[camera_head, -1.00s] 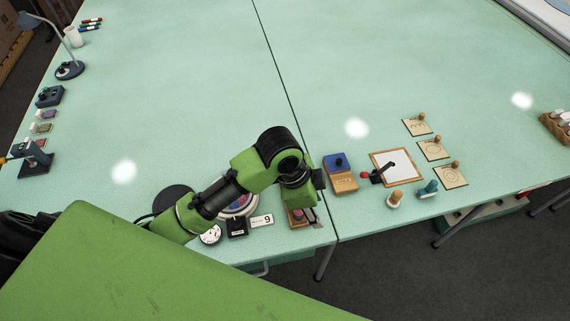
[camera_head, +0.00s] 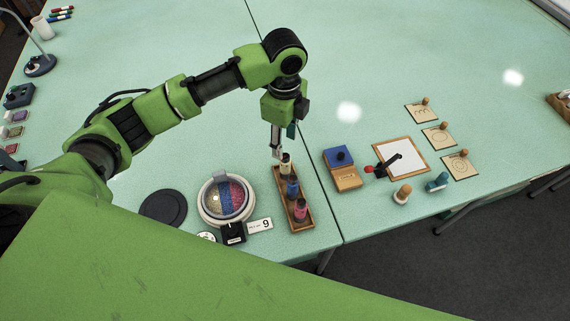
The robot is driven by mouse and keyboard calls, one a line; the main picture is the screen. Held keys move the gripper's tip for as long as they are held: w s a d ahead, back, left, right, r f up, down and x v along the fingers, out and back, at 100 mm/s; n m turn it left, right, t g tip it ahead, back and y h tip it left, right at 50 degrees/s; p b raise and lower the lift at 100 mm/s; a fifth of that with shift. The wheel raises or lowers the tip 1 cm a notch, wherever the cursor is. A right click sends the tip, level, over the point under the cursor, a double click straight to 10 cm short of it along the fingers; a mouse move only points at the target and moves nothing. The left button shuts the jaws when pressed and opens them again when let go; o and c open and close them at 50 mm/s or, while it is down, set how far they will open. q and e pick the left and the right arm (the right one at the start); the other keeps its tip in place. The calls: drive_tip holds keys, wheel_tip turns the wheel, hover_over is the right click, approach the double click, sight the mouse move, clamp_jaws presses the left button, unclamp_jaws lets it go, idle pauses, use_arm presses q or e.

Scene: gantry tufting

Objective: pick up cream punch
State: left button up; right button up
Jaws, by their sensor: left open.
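A wooden tray (camera_head: 306,225) stands near the front edge of the table and holds three upright punches in a row. The cream punch (camera_head: 286,170) is at the far end, a blue punch (camera_head: 292,187) is in the middle, and a pink punch (camera_head: 300,208) is at the near end. My left gripper (camera_head: 278,154) points down with its fingers open, right at the top of the cream punch. The fingers partly overlap the punch in this view, and I cannot tell if they touch it. My right gripper is not in view.
A round tub of coloured compartments (camera_head: 226,199) and a dark disc (camera_head: 163,208) lie left of the tray. A number card (camera_head: 260,226) lies between. A blue-topped wooden block (camera_head: 345,176) and a framed white sheet (camera_head: 402,157) are to the right.

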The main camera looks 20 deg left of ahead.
sight(285, 156)
use_arm(q)
wheel_tip(285, 156, down, 4)
drive_tip(key=shift+w+r, duration=0.1)
drive_tip(key=shift+r, duration=0.1)
drive_tip(key=shift+f+p, duration=0.5)
drive_tip(key=shift+p, duration=0.05)
drive_tip(key=f, duration=0.1)
drive_tip(key=f+p, duration=0.1)
drive_tip(key=f, duration=0.1)
drive_tip(key=shift+w+f, duration=0.2)
drive_tip(key=shift+f, duration=0.55)
clamp_jaws()
